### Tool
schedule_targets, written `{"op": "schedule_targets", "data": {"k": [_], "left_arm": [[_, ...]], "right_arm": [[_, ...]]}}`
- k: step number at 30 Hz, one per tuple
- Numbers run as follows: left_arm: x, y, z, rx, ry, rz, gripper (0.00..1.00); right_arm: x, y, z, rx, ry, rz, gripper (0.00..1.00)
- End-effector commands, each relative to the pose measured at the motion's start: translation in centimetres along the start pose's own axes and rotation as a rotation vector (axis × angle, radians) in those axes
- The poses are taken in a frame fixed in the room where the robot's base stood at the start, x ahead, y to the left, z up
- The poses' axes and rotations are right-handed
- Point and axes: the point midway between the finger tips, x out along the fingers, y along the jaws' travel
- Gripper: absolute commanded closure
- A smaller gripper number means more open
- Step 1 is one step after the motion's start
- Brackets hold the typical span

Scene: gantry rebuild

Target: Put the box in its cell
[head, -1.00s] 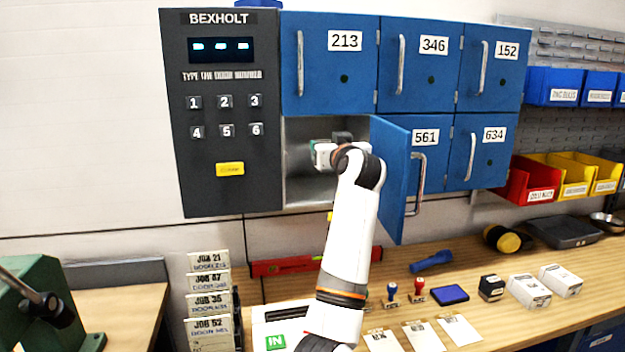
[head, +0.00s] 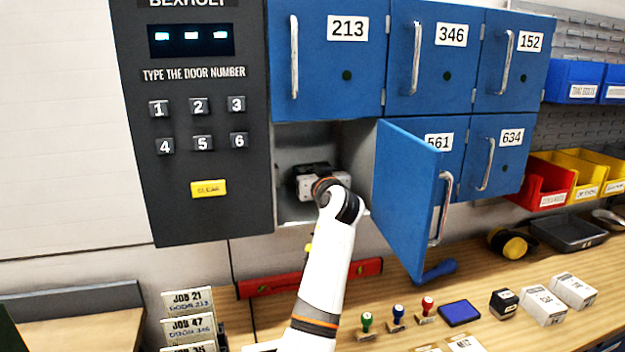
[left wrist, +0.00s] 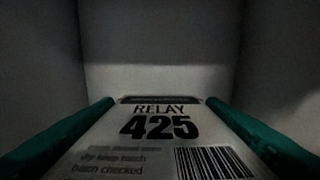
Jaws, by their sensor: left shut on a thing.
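The box (left wrist: 155,135) is a white carton marked RELAY 425 with a barcode. In the left wrist view it lies between my left gripper's two green fingers (left wrist: 158,125), which are shut on it. Grey cell walls surround it and the back wall is ahead. In the head view my left gripper (head: 312,180) is inside the open lower-left cell (head: 290,150), and its own body hides the box. The open blue door (head: 402,190) stands out to the right of the arm. I cannot tell whether the box touches the cell floor. My right gripper is out of view.
Closed doors 213 (head: 330,75), 346, 152, 561 and 634 adjoin the cell. A dark keypad panel (head: 200,120) is at left. Below, the wooden bench (head: 470,275) holds stamps, a blue ink pad (head: 460,313) and small white boxes (head: 543,305).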

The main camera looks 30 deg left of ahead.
Motion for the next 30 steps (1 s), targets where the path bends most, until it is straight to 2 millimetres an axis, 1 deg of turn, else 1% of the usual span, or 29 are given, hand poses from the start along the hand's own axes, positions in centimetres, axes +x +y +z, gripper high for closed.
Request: {"op": "schedule_targets", "data": {"k": [1, 3, 6, 10, 15, 16, 18, 20, 30], "left_arm": [[0.0, 0.0, -0.6, 0.004, 0.001, -0.001, 0.66], [0.0, 0.0, -1.6, 0.004, 0.000, 0.000, 0.66], [0.0, 0.0, -2.4, 0.002, -0.001, -0.001, 0.66], [0.0, 0.0, -2.5, 0.000, -0.003, -0.001, 0.66], [0.0, 0.0, -2.7, 0.000, -0.002, -0.001, 0.66], [0.0, 0.0, -2.8, 0.001, 0.000, -0.001, 0.35], [0.0, 0.0, -2.7, 0.001, 0.000, -0.001, 0.23], [0.0, 0.0, -2.7, 0.001, 0.000, -0.001, 0.15], [-0.1, -0.1, -2.5, 0.000, 0.000, -0.001, 0.15]], "right_arm": [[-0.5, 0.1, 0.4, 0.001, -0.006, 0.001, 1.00], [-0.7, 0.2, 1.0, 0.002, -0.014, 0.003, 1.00], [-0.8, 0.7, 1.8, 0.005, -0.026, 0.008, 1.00], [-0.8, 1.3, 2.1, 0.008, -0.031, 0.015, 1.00], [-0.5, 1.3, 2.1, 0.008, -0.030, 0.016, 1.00], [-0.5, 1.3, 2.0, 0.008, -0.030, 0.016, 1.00], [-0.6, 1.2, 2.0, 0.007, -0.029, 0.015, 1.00], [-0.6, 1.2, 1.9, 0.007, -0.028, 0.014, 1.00], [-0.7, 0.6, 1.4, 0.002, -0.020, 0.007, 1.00]]}}
